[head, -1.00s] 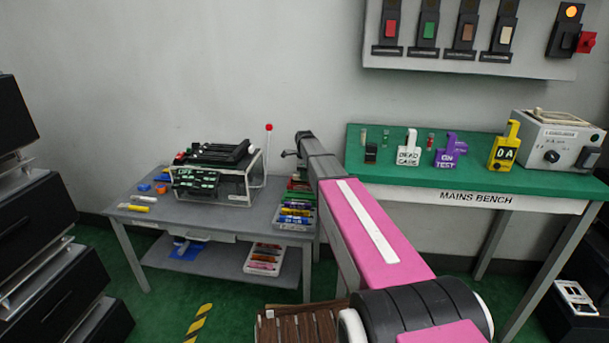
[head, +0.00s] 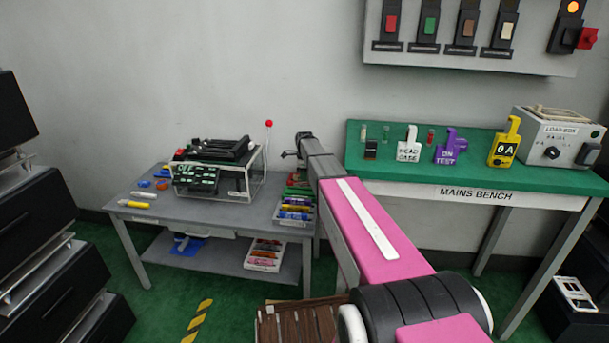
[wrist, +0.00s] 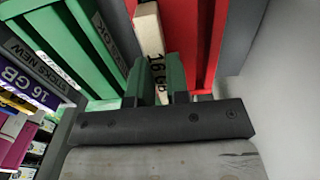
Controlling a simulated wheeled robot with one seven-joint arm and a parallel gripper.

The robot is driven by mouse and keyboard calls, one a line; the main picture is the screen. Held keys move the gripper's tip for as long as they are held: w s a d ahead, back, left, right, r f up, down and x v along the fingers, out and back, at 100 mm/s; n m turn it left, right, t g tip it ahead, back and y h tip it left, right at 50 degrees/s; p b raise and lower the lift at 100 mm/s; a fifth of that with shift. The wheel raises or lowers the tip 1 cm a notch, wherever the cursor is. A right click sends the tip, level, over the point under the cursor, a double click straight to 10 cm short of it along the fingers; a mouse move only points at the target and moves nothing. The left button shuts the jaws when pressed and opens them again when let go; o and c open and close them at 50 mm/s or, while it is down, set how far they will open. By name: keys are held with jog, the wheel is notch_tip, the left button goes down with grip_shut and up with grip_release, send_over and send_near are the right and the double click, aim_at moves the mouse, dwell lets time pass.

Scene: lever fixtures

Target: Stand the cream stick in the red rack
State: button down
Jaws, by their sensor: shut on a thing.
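The cream stick (wrist: 148,30), with dark lettering on its side, stands out beyond the fingers in the wrist view. My gripper (wrist: 161,72) has green fingers and is shut on the stick's near end. A red rack (wrist: 203,40) lies just right of the stick, very close to it. I cannot tell whether the stick is inside a slot of it or only beside it. In the head view my pink arm reaches toward the grey table, and the gripper cannot be made out there.
A green rack (wrist: 75,45) stands close on the left of the stick, with labelled sticks beside it. A pale wall fills the wrist view's right. The grey table (head: 232,218) holds a white-framed device (head: 215,175) and a tray of coloured sticks (head: 283,222).

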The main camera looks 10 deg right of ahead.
jog(key=c, duration=1)
grip_release()
notch_tip(320, 180, up, 11)
jog(key=shift+f, duration=0.15)
